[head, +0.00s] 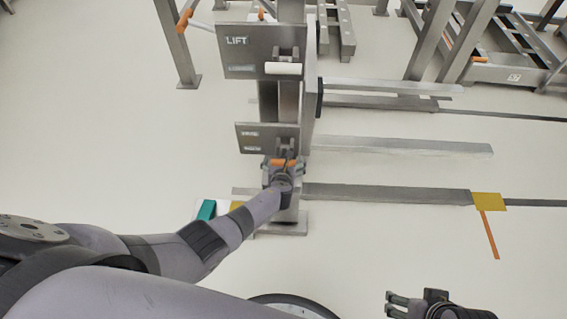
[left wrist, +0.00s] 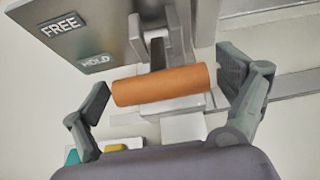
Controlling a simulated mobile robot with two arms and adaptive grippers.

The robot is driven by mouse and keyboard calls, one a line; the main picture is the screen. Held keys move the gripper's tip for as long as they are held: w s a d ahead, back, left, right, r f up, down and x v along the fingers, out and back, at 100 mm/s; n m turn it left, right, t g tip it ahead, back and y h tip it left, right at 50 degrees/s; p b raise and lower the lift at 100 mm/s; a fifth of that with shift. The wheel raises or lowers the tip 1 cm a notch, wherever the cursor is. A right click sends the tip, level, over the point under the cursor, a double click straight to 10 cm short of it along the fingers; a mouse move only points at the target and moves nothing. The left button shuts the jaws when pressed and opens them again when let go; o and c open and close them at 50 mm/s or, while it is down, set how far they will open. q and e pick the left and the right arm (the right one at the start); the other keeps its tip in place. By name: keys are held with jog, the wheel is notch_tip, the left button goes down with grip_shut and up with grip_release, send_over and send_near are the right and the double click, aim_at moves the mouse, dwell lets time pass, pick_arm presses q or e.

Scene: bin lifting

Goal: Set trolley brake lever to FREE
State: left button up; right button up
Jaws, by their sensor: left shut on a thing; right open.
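The trolley brake lever has an orange cylindrical handle (left wrist: 162,85) on a metal bracket (left wrist: 150,35). Its sign plate (left wrist: 85,30) reads FREE above and HOLD below; the handle is nearer the HOLD label. In the head view the handle (head: 284,162) is small and partly covered by my gripper. My left gripper (head: 283,166) is shut on the handle, with a finger at each end of it in the left wrist view. My right gripper (head: 397,304) is open and empty at the bottom right of the head view, well away from the lever.
Above is a LIFT plate (head: 250,55) with a white handle (head: 283,68) on the same metal column. A floor rail (head: 385,194) runs right to a yellow patch (head: 489,201). Metal frames (head: 445,40) stand at upper right.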

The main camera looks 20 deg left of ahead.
pick_arm(q)
jog(key=shift+w+a+r, duration=0.1)
jog(key=shift+w+r, duration=0.25)
jog(key=shift+r, duration=0.25)
jog(key=o, duration=1.3)
jog(key=shift+c, duration=0.2)
jog(key=shift+o, duration=0.7)
jog(key=shift+s+f, duration=0.1)
jog(key=shift+s+f, duration=0.1)
